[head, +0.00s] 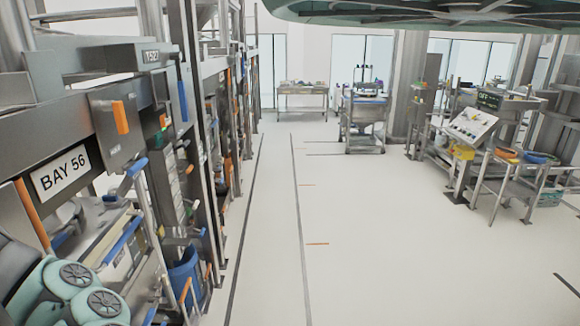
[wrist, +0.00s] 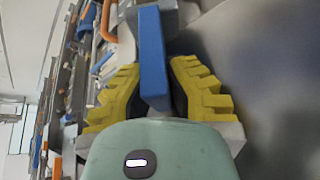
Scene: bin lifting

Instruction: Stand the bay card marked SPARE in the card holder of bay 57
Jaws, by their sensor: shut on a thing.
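In the wrist view, my gripper (wrist: 158,95) has yellow ridged fingers and is shut on a blue bar-like piece (wrist: 151,50). The piece sticks out beyond the fingertips. No lettering shows on it, so I cannot tell whether it is the SPARE card. No SPARE marking and no bay 57 sign can be read in either view. A BAY 56 sign (head: 61,174) is on the rack at the left of the head view. I cannot make out my gripper in the head view.
The metal rack (head: 20,105) runs along the left, with a box marked T-527 (head: 150,56) and a blue bin (head: 187,272). My teal arm joints fill the lower left. A workstation (head: 480,125) stands at the right. The pale floor (head: 370,240) between is clear.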

